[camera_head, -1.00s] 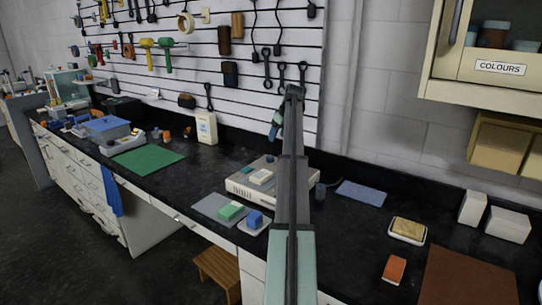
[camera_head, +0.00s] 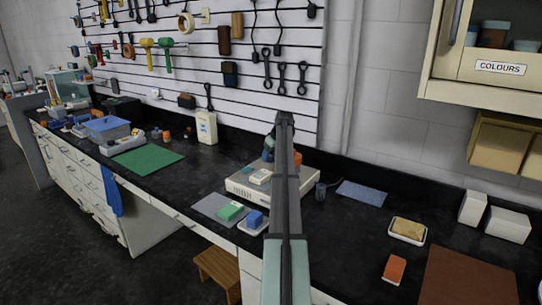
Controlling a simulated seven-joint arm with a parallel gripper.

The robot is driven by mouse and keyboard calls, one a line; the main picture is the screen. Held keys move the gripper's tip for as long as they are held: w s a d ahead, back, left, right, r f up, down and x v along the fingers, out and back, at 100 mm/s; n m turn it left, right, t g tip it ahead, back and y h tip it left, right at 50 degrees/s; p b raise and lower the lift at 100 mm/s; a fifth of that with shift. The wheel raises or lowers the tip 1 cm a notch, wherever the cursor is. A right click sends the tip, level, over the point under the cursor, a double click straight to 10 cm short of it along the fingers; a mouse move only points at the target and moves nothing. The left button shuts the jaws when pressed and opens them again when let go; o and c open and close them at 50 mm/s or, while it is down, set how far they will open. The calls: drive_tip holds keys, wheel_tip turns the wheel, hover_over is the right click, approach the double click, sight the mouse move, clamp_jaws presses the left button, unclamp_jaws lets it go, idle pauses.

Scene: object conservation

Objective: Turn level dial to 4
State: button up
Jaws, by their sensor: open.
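A low cream-coloured box (camera_head: 245,190), like a bench device, sits on the black counter in the middle of the view. A small pale block (camera_head: 260,177) lies on its top. I cannot make out the level dial or any number; my raised arm covers part of the box. My gripper (camera_head: 268,153) hangs at the far end of my arm, open, just above the back of the box. It is small and partly hidden by the arm, and I see nothing held in it.
A grey mat (camera_head: 212,206) with a green block (camera_head: 230,211) lies left of the box, and a blue block (camera_head: 255,218) stands on a white dish in front. A white canister (camera_head: 207,128) stands behind left.

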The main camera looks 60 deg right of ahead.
drive_tip(key=shift+c, duration=0.4)
drive_tip(key=c, duration=1)
drive_tip(key=shift+o, duration=0.2)
drive_tip(key=shift+a+m+g+h, duration=0.1)
drive_tip(key=shift+m+g+h, duration=0.35)
drive_tip(key=shift+m, duration=1.05)
drive_tip(key=shift+t, duration=0.25)
drive_tip(key=o, duration=1)
drive_tip(key=shift+o, duration=0.2)
drive_tip(key=shift+r, duration=0.15)
drive_tip(key=v, duration=1.3)
drive_tip(key=shift+a+r, duration=0.2)
drive_tip(key=shift+r, duration=0.05)
